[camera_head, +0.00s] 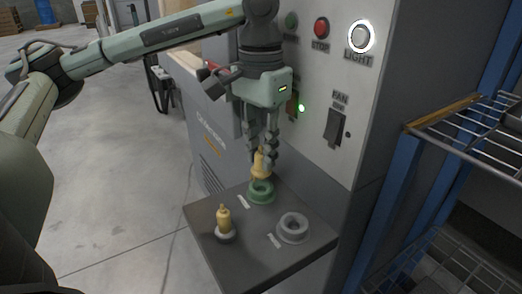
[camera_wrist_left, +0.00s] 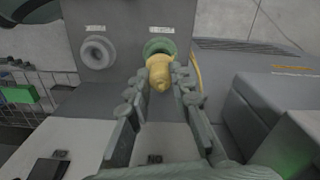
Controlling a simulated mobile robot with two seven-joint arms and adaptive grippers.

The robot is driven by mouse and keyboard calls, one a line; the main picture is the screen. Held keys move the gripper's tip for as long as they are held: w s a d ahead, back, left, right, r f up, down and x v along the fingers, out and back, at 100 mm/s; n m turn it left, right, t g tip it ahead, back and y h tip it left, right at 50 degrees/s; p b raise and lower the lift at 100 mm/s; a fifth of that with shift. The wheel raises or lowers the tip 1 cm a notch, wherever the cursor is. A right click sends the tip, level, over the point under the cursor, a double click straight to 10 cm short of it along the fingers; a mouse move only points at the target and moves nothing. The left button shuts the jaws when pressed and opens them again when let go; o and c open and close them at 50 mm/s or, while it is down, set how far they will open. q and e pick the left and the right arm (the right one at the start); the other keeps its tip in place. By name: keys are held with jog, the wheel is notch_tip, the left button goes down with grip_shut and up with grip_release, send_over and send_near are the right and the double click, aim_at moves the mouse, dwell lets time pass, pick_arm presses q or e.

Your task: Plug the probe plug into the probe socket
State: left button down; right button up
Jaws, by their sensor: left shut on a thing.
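My left gripper (camera_head: 262,158) is shut on a yellow plug (camera_head: 261,168) and points down over the shelf. The held plug (camera_wrist_left: 160,73) also shows between the fingers in the left wrist view. Its lower end is at the far rim of a green ring socket (camera_head: 261,192), also seen in the wrist view (camera_wrist_left: 160,46); I cannot tell whether it touches. A grey ring socket (camera_head: 292,229) sits to the right, empty. A second yellow plug (camera_head: 224,219) stands upright at the left with a pale ring at its base. The labels are too small to read. My right gripper is not in view.
The dark shelf (camera_head: 265,258) juts from a grey cabinet with a lit LIGHT button (camera_head: 360,37), a red STOP button (camera_head: 321,27) and a FAN switch (camera_head: 334,127). A blue-framed wire rack (camera_head: 470,130) stands at the right. Open floor lies at the left.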

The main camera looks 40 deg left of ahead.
pick_arm(q)
jog(key=shift+f+b, duration=1.7)
jog(key=c, duration=1.3)
grip_release()
jog(key=shift+r, duration=0.1)
notch_tip(320, 180, up, 12)
jog(key=shift+s, duration=0.1)
